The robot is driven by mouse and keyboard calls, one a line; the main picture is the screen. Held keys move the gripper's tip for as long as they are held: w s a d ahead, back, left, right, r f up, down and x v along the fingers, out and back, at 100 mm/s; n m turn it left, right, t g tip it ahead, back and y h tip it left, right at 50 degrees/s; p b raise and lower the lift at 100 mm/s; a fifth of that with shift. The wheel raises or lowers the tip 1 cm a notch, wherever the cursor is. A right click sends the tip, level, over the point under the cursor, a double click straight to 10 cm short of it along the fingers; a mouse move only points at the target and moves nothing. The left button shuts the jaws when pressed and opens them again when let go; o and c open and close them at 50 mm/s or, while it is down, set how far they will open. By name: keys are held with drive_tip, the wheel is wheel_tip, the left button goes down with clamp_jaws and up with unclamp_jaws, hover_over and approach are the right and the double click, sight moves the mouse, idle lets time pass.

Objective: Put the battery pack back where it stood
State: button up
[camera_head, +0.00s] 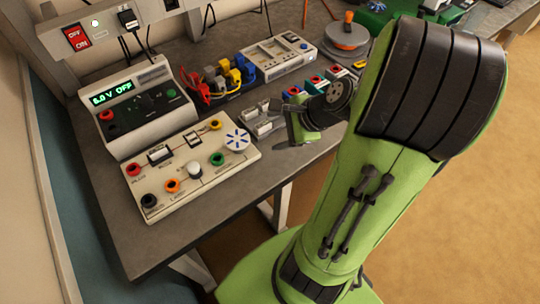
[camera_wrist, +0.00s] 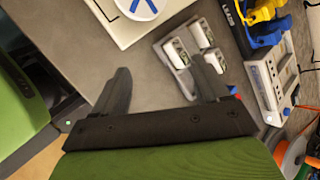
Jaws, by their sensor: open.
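A small grey holder with several white and grey blocks (camera_head: 263,127) lies on the workbench, left of my gripper (camera_head: 296,122). It looks like the battery pack or its stand, but I cannot tell which block is the pack. In the wrist view the holder (camera_wrist: 171,55) is just beyond the right finger, which hides part of its near end. My gripper (camera_wrist: 158,72) is open, with nothing between its fingers and bare grey bench below. Whether the right finger touches the holder cannot be told.
The cream circuit board (camera_head: 190,165) with coloured sockets and the power supply (camera_head: 135,108) stand left. Coloured clips (camera_head: 232,76), a meter-like box (camera_head: 276,57) and a wire spool (camera_head: 347,38) stand behind. The bench's front edge (camera_head: 200,234) is clear.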

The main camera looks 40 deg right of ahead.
drive_tip(key=s+a+r+n+g+h, duration=0.1)
drive_tip(key=s+a+r+n, duration=0.3)
drive_tip(key=n, duration=0.6)
drive_tip(key=s+a+r+n+h, duration=0.2)
drive_tip(key=s+a+r+n, duration=0.2)
drive_tip(key=s+a+n, duration=0.4)
drive_tip(key=n, duration=0.3)
drive_tip(key=shift+a+r+n+g, duration=0.25)
drive_tip(key=shift+r+n+g, duration=0.05)
drive_tip(key=shift+g, duration=0.1)
wheel_tip(320, 180, up, 6)
drive_tip(key=p, duration=0.6)
drive_tip(key=shift+r, duration=0.15)
